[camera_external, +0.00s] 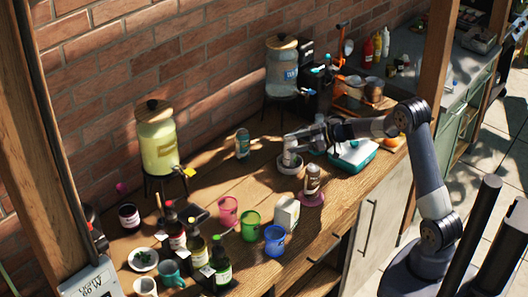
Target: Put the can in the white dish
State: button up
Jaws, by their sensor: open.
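A teal-and-white box (353,156) lies under my forearm. Pink, green and blue cups (275,241) and a white carton (286,214) line the front. Bottles (221,263) stand front left. Drink dispensers (158,145) stand along the wall. Bare wood lies left of the dish.

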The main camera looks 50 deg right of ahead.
jog(key=v, duration=0.6)
jog(key=shift+s+d+r, duration=0.15)
jog(key=shift+s+d, duration=0.05)
jog(key=shift+s, duration=0.1)
jog(key=shift+o, duration=0.3)
